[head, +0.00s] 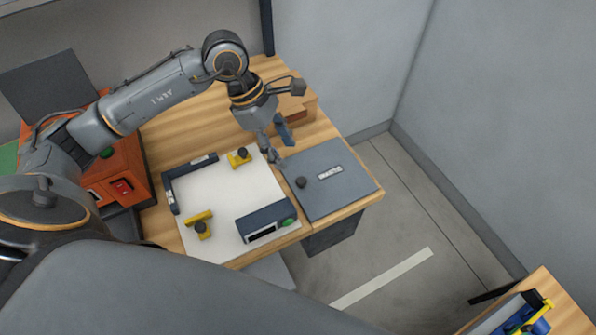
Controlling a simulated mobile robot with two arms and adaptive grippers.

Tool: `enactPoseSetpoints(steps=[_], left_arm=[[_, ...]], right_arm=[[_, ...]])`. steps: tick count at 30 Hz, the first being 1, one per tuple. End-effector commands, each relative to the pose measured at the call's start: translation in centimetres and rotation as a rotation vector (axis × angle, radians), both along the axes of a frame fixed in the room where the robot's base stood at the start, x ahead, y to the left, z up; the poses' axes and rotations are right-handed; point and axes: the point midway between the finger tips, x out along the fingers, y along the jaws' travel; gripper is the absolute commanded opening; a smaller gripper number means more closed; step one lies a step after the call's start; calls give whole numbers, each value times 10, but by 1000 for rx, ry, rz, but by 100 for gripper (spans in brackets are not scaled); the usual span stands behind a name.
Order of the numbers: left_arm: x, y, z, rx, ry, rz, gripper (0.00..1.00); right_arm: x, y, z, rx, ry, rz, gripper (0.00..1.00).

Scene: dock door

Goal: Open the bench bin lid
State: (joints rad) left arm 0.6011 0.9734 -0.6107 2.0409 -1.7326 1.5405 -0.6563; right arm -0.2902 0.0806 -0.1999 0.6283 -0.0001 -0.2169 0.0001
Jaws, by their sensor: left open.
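The bench bin lid (345,185) is a flat grey panel at the right end of the wooden bench, lying shut. It has a small white label with dark lettering too small to read, and a dark round knob (301,182) near its left edge. A dark bin body (332,235) shows below the bench's front edge. My left gripper (279,148) is open and empty, with its fingers pointing down near the lid's back left corner, behind the knob and apart from it. Whether the fingertips touch anything cannot be told. My right gripper is out of view.
A white board (228,190) with yellow clamps (201,226) and a dark-blue device (266,222) with a green button lies left of the lid. A wooden block (294,106) stands behind my gripper. An orange box (125,170) is at left.

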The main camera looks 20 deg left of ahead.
Motion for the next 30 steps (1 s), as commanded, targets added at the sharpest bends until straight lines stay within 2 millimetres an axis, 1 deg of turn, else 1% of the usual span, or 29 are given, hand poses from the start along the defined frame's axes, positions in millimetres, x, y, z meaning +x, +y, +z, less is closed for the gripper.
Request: enactPoseSetpoints(steps=[1, 6, 9, 13, 18, 26, 27, 29, 30], left_arm=[[-2, -6, -9, -3, 7, -3, 46], [1, -19, -42, -3, 6, 0, 46], [1, -26, -59, -3, 5, -2, 46], [3, -32, -75, -1, 3, 0, 46], [4, -36, -85, 0, 0, -1, 46], [4, -36, -87, 0, -1, -2, 46], [4, -36, -87, 0, -1, -2, 42], [4, -36, -87, 0, 0, -1, 30], [4, -36, -87, 0, 0, -1, 22]], right_arm=[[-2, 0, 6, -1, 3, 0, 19], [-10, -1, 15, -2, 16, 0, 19], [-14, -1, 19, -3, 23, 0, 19], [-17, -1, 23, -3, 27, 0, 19], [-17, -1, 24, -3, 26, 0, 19], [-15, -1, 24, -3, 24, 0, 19], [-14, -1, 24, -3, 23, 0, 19], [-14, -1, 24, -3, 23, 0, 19], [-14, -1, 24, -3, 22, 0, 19]])
